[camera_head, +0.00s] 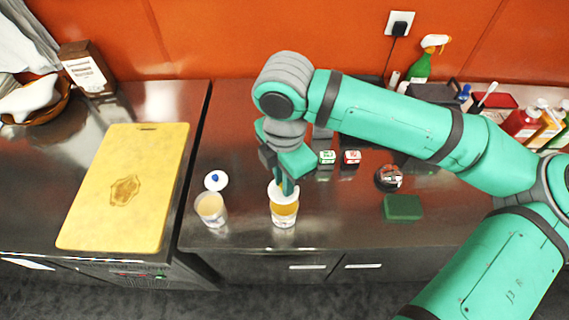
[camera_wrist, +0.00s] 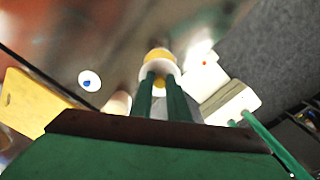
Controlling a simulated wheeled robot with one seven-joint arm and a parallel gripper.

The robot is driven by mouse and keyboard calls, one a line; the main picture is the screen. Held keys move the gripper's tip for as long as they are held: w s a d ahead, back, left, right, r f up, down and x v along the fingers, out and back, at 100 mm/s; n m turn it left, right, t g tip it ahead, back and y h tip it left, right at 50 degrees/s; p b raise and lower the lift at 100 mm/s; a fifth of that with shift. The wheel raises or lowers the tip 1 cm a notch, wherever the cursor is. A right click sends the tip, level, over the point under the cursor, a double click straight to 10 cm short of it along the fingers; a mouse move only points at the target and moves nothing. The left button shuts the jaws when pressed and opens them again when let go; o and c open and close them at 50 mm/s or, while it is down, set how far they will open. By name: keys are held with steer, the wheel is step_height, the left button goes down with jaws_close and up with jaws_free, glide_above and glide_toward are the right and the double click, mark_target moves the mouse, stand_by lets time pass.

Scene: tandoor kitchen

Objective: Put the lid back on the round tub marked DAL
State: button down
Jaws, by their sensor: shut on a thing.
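My gripper (camera_head: 287,188) points down over the right-hand round tub (camera_head: 284,214), which has orange-yellow contents and a pale label too small to read. It is shut on a white lid (camera_head: 275,193), apparently by a yellow knob (camera_wrist: 159,84) that shows between the fingers in the wrist view. The lid is at the tub's mouth; I cannot tell whether it touches the rim or is just above it. A second round tub (camera_head: 211,209) with paler contents stands open to the left. A white lid with a blue knob (camera_head: 215,180) lies behind it.
A yellow cutting board (camera_head: 125,190) lies at left. Two small boxes, green-marked (camera_head: 327,157) and red-marked (camera_head: 352,157), stand behind the tubs. A round dark container (camera_head: 389,178) and green block (camera_head: 403,208) are at right. Bottles (camera_head: 522,122) stand far right.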

steer(key=shift+f, duration=3.15)
steer(key=shift+w+f, duration=0.1)
steer(key=shift+f, duration=0.15)
steer(key=shift+d, duration=0.1)
stand_by(0.3)
steer(key=c, duration=1.2)
jaws_free()
steer(key=shift+o, duration=0.2)
steer(key=shift+r, duration=3.5)
jaws_close()
